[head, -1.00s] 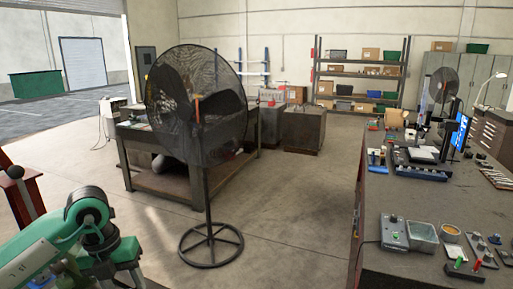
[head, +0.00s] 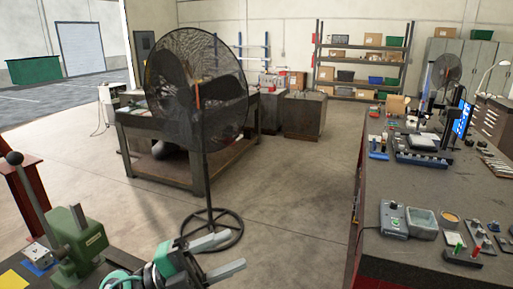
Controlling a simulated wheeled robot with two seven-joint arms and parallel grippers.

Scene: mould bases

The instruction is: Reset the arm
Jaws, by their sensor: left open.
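My left gripper (head: 235,250) shows at the bottom of the head view, left of centre. Its two grey fingers point to the right and stand apart, with nothing between them. Part of my teal and black left arm shows behind it at the bottom edge. The fingers appear in front of the floor, near the round foot of the fan in the picture. My right gripper is not in view.
A green lever press (head: 85,243) stands at the lower left. A black pedestal fan (head: 197,95) stands ahead, before a dark workbench (head: 180,180). A long bench (head: 385,268) at right carries a grey control box (head: 394,220) and small parts. Floor between is clear.

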